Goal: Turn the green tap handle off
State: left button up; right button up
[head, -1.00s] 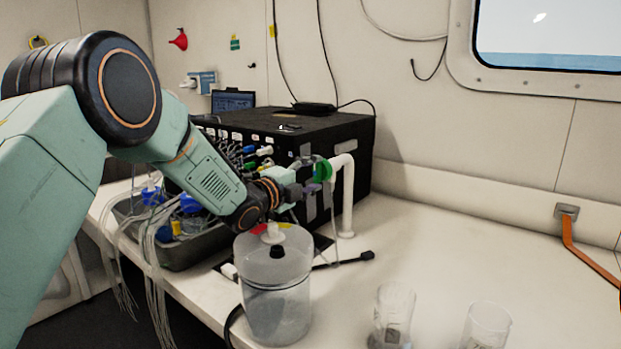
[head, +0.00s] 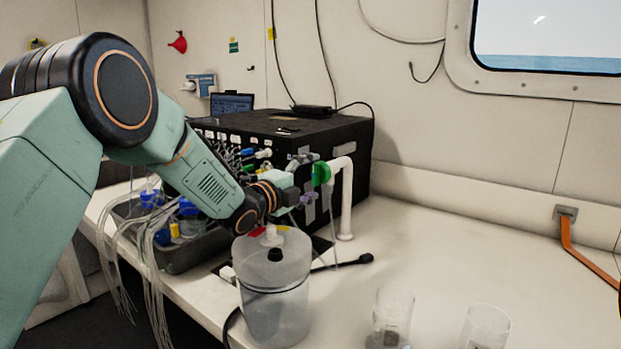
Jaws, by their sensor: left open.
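The green tap handle (head: 321,173) sits on the white pipe tap (head: 346,200) in front of the black box's right side. My left arm comes in from the left, and my left gripper (head: 309,180) is open just left of the handle. One finger shows above and one below, with a gap between them. Nothing shows held in it. I cannot tell whether a finger touches the handle. My right gripper is out of view.
A clear lidded jar (head: 276,300) stands below my left gripper. Two glass beakers (head: 392,315) (head: 486,328) stand at the front. A metal tray (head: 190,252) with bottles and tubes lies left of the black box (head: 345,140). The bench at right is mostly clear.

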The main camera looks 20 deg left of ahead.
pick_arm(q)
jog(key=v, duration=0.7)
jog(key=shift+s+r, duration=0.1)
jog(key=shift+r, duration=0.05)
jog(key=x, duration=0.7)
jog(key=shift+w, duration=0.2)
jog(key=shift+d+n, duration=0.1)
jog(key=shift+n, duration=0.2)
